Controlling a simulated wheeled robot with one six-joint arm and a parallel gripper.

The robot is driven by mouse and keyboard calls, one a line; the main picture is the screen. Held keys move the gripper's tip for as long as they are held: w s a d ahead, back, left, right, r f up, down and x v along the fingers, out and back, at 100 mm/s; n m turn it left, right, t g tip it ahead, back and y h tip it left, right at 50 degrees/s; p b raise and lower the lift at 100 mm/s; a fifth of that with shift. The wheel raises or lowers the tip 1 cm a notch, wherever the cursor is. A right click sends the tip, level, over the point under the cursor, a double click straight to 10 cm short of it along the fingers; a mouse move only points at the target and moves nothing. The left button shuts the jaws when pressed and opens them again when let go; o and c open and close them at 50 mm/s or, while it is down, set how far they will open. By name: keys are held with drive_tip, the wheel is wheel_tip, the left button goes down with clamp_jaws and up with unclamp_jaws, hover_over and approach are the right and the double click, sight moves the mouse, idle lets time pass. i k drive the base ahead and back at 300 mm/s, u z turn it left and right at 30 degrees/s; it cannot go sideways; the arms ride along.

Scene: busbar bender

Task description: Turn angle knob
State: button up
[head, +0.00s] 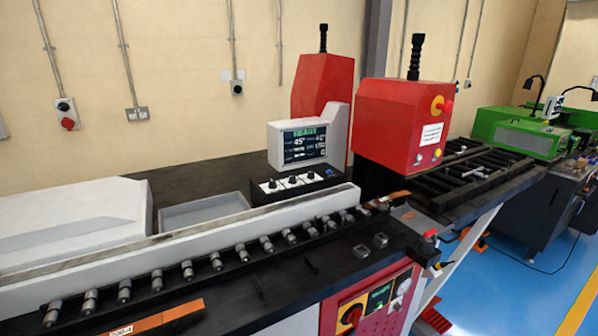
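A row of small black knobs sits on white plates (290,181) on a black control box (262,198) below a grey-framed screen (305,145). The screen shows green text that reads READY, with a value that looks like 45° below it. I cannot tell which of the knobs is the angle knob, as their labels are too small to read. A blue button (330,172) is at the right end of the row. My gripper is not in view.
A roller conveyor (187,268) with a grey rail (185,240) runs in front of the control box. An orange-brown bar (165,318) lies at the front left. Red machine housings (400,125) stand behind. A red panel (372,303) faces the blue floor.

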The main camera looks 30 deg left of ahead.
sight(272, 185)
drive_tip(key=u, duration=0.25)
drive_tip(key=i, duration=0.7)
drive_tip(key=u, duration=0.55)
